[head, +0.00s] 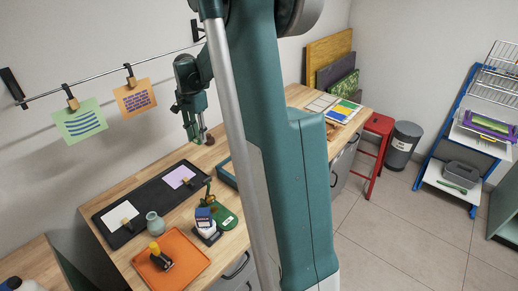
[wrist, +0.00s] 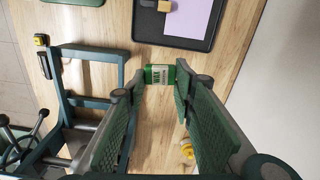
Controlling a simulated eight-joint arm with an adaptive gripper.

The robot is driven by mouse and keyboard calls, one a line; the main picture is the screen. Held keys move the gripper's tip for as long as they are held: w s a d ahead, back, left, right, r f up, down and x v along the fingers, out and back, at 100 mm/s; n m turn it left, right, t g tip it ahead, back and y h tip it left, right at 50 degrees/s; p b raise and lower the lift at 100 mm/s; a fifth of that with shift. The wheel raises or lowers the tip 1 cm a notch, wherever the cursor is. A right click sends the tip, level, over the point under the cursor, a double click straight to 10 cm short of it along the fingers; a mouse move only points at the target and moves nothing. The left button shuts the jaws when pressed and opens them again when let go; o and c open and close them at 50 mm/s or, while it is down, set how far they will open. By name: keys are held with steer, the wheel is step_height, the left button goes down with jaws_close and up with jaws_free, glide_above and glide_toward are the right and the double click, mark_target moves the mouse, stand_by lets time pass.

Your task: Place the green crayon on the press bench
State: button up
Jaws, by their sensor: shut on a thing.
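My gripper (wrist: 161,76) is shut on a small green piece with a white label and dark lettering, which looks like the green crayon (wrist: 160,70). It sits between the two fingertips in the wrist view, with bare wood behind it. In the head view my gripper (head: 199,138) is over the back of the long wooden bench (head: 225,246); the crayon cannot be made out there. The bench top also fills the middle of the wrist view (wrist: 115,25). Whether the crayon touches the wood is unclear.
A black mat (head: 140,225) with a purple sheet (head: 179,177) lies on the bench. My column hides the bench's middle.

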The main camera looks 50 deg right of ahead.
steer(key=m+p, duration=0.1)
steer(key=p, duration=0.1)
glide_above(179, 156)
steer(key=s, duration=0.1)
step_height(179, 156, down, 12)
steer(key=shift+s+f, duration=0.1)
steer(key=shift+f, duration=0.1)
steer(key=shift+w+a+f, duration=0.1)
steer(key=shift+w+f, duration=0.4)
steer(key=shift+f, duration=0.05)
steer(key=shift+f, duration=0.15)
steer(key=shift+f, duration=1.35)
steer(key=shift+f+b, duration=0.15)
steer(key=shift+b, duration=0.2)
steer(key=o, duration=0.5)
